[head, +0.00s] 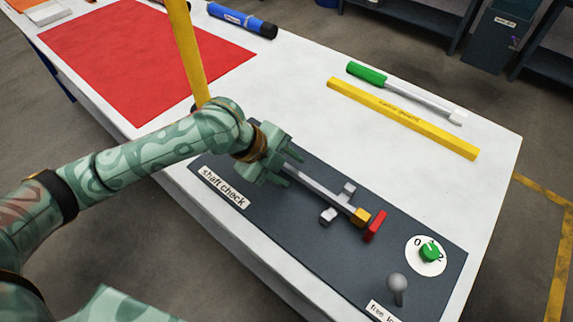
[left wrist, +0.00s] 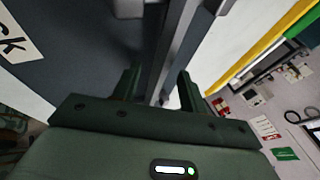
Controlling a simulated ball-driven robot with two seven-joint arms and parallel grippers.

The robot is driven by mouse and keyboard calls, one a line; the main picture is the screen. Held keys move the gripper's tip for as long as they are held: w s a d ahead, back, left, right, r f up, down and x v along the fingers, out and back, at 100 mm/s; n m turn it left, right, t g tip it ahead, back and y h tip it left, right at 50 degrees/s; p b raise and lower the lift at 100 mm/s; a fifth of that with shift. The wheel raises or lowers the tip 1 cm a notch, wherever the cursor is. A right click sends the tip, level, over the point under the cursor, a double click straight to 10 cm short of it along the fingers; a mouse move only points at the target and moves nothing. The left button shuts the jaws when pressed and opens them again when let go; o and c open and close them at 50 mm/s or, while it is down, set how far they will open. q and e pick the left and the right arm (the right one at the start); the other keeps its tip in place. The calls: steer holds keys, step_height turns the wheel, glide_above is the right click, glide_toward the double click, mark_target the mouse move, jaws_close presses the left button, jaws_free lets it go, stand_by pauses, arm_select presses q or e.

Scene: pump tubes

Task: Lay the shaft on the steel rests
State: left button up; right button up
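The shaft (head: 318,188) is a long grey bar with an orange-yellow block at its right end. It lies along the dark "shaft check" board. It passes between two small light-grey steel rest pieces (head: 328,216); whether it touches them is not clear. Its left end is hidden by my left gripper (head: 287,169). That gripper is over the shaft's left part with its fingers apart, one on each side. In the left wrist view the shaft (left wrist: 175,45) runs between the fingers of my left gripper (left wrist: 160,90), with visible gaps. My right gripper is not in view.
A red block (head: 375,226) stands just beyond the shaft's end. A dial with a green knob (head: 431,252) and a grey ball-topped lever (head: 398,284) are farther right. A yellow bar (head: 400,117) and green-handled tool (head: 405,92) lie behind. A yellow pole (head: 186,50) rises behind my arm.

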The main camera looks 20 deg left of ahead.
arm_select(q)
steer(key=p+v, duration=0.6)
steer(key=v, duration=1)
steer(key=shift+r, duration=0.15)
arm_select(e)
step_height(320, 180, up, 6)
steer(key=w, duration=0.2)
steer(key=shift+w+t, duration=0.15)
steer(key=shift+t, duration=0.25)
